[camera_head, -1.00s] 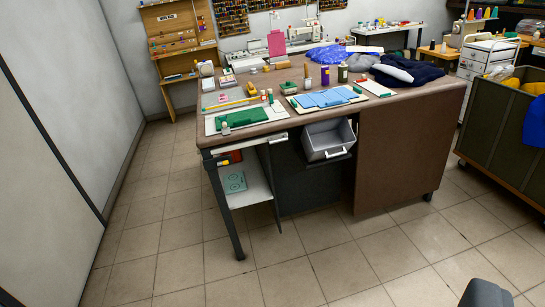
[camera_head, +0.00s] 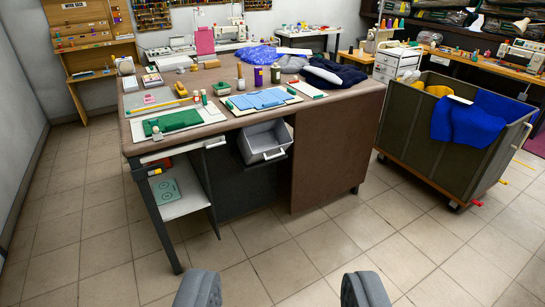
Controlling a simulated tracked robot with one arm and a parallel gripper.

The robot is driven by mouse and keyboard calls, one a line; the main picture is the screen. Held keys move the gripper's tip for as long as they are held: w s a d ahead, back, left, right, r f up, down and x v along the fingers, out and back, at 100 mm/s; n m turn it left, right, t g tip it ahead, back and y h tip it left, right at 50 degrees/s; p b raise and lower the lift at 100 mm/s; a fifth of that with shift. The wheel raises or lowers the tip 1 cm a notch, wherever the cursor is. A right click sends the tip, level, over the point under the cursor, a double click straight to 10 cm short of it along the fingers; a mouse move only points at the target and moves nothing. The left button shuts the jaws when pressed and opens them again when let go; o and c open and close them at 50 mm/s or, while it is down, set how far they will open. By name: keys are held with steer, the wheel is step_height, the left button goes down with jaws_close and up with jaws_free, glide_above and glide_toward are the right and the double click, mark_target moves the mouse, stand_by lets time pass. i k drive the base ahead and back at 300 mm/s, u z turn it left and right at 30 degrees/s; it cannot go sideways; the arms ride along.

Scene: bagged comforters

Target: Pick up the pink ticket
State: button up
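My gripper (camera_head: 282,290) shows as two grey fingertips at the bottom edge, wide apart with bare floor between them. It is open and empty, in front of the brown work table (camera_head: 335,150). A small pink-topped pad (camera_head: 152,79) lies at the left of the table top, too small to identify. A larger pink upright panel (camera_head: 205,40) stands on the back bench.
The table top holds a green cloth (camera_head: 172,121), blue folded cloth (camera_head: 262,99), bottles and bags. A grey bin (camera_head: 264,141) sits below it. A wheeled cart (camera_head: 435,135) with blue fabric (camera_head: 470,118) stands right. Tiled floor in front is clear.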

mark_target(149, 99)
steer(key=u, duration=0.1)
steer(key=i, duration=1)
steer(key=z, duration=0.1)
